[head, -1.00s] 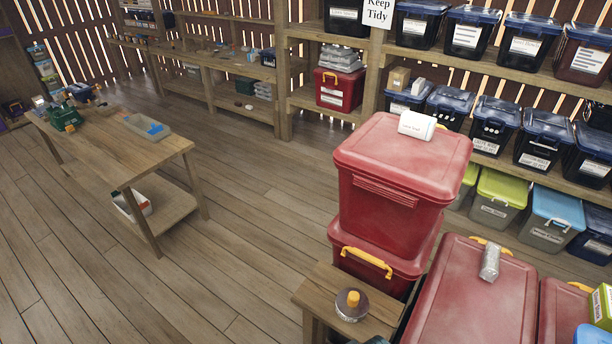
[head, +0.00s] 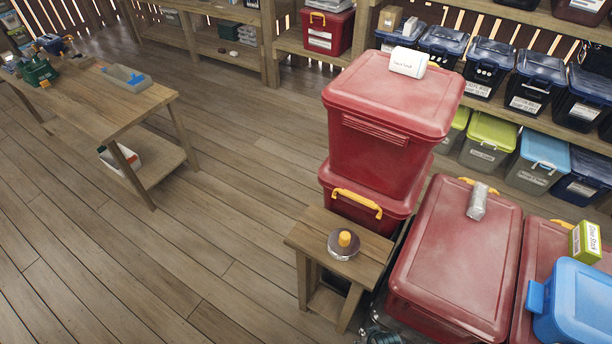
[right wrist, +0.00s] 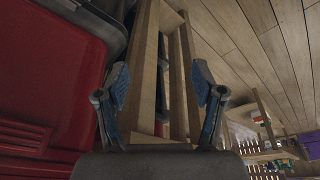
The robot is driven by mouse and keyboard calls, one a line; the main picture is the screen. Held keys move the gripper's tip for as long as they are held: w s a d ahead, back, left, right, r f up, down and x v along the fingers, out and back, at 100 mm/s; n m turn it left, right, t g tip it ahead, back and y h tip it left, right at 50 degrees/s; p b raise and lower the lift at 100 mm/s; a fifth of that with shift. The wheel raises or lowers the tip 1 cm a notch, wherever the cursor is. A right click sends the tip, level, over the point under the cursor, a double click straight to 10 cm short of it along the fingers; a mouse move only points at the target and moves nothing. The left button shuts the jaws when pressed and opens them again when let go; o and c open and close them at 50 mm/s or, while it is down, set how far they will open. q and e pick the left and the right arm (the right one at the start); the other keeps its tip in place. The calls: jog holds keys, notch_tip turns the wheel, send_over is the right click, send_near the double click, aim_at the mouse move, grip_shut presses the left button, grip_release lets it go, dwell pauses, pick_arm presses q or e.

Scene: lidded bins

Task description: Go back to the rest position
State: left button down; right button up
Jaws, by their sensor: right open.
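My right gripper (right wrist: 160,90) shows in the right wrist view. Its two blue-padded fingers are spread wide apart with nothing between them. Wooden legs and rails of a small stand (right wrist: 148,70) lie beyond the fingers, and a red bin (right wrist: 50,75) fills the left side of that view. Neither of my grippers shows in the head view, and my left gripper is in no frame. In the head view, a red lidded bin (head: 385,140) stands stacked on another red bin (head: 340,190), with a white labelled package (head: 408,62) on its lid.
A small wooden stand (head: 330,250) holds a round item with a yellow top (head: 345,240). A wide red bin (head: 455,255) carries a silver packet (head: 477,201). A blue bin (head: 575,300) is at lower right. A workbench (head: 110,105) stands left. The floor between is clear.

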jog(key=s+f+g+b, duration=0.1)
jog(key=s+f+b, duration=0.15)
jog(key=f, duration=0.95)
jog(key=s+f+b, duration=0.1)
jog(key=s+f, duration=0.3)
jog(key=f, duration=0.9)
jog(key=s+d+f+g+b, duration=0.1)
jog(key=s+d+f+b, duration=0.2)
jog(key=s+f, duration=1.1)
jog(key=shift+s+d, duration=0.2)
jog(key=shift+s, duration=0.15)
jog(key=shift+f, duration=0.1)
jog(key=shift+c, duration=0.2)
